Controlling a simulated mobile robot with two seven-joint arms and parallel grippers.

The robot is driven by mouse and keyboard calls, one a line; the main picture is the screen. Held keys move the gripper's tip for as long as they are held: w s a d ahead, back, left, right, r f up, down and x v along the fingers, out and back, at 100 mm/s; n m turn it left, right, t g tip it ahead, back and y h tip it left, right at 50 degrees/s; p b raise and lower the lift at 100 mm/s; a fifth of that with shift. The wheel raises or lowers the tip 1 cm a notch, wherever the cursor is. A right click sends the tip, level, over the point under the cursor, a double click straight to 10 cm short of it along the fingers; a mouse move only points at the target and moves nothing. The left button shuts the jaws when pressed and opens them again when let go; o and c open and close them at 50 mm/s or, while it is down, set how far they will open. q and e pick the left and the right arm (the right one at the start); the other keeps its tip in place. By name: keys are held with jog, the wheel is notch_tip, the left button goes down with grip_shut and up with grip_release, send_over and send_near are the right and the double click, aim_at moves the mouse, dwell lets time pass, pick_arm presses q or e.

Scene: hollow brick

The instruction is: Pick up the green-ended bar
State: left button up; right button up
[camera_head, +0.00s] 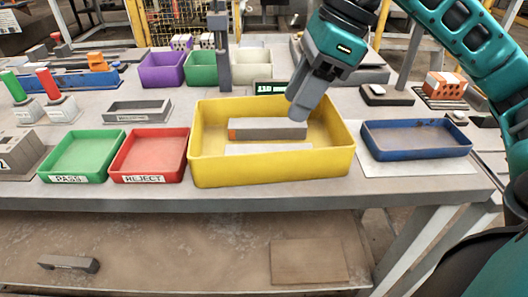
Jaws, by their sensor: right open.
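A large yellow bin (272,172) stands at the front middle of the table. In it a grey bar (270,129) lies crosswise, with an orange patch at its left end. A second, paler bar (268,149) lies nearer the front wall, which hides its lower part. I see no green end on either bar. My right gripper (298,112) points down into the bin, over the right end of the grey bar. It is open, and I cannot tell whether it touches the bar. My left gripper is not in view.
A green PASS tray (83,180) and a red REJECT tray (148,179) stand left of the bin. A blue tray (415,155) stands right. Purple (161,75), green and white bins stand behind. Another grey bar (68,264) lies on the lower shelf.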

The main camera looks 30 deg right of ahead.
send_over(273, 145)
jog(key=s+d, duration=0.1)
jog(key=s, duration=0.1)
notch_tip(273, 145, down, 4)
jog(key=shift+s+d+f+b, duration=0.1)
jog(key=shift+b, duration=0.3)
jog(key=b+x, duration=0.1)
jog(key=x, duration=0.3)
jog(key=shift+f, duration=0.35)
jog(key=shift+a+f, duration=0.35)
jog(key=shift+f, duration=0.1)
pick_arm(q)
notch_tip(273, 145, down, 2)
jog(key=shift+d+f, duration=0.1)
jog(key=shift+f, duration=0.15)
pick_arm(e)
jog(key=shift+r, duration=0.1)
grip_shut()
